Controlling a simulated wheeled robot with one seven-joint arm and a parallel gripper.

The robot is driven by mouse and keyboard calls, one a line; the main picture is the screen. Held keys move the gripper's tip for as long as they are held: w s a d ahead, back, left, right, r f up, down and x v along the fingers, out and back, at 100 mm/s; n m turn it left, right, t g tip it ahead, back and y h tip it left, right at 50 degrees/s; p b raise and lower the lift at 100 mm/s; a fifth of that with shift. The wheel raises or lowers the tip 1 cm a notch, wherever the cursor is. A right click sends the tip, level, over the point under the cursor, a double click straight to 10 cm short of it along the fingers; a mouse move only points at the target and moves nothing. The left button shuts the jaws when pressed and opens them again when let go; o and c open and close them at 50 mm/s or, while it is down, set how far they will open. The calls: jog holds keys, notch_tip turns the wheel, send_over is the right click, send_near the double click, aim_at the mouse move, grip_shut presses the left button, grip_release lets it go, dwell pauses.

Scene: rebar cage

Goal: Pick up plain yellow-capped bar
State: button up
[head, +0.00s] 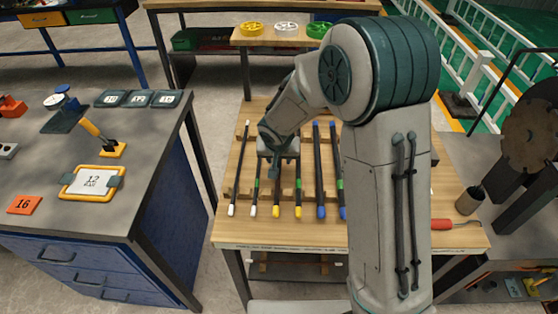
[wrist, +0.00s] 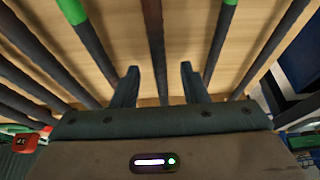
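The plain yellow-capped bar (head: 276,197) lies lengthwise on a wooden rack, its yellow cap toward me and no green band showing. A yellow-capped bar with a green band (head: 298,200) lies just to its right. My gripper (head: 275,174) points down over the plain bar's middle, hiding part of it. In the wrist view, my gripper (wrist: 159,84) is open, and one dark bar (wrist: 158,60) with a brownish stretch runs between its apart fingers. By its place between two green-banded bars it is the plain yellow-capped one. I cannot tell how far down the fingers reach.
White-capped bars (head: 234,195) lie to the left and blue-capped bars (head: 319,180) to the right, closely spaced. A grey workbench (head: 60,205) stands left. Yellow, white and green round pieces sit on a shelf (head: 270,40) behind.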

grip_shut()
jog(key=shift+w+r, duration=0.1)
jog(key=shift+r, duration=0.05)
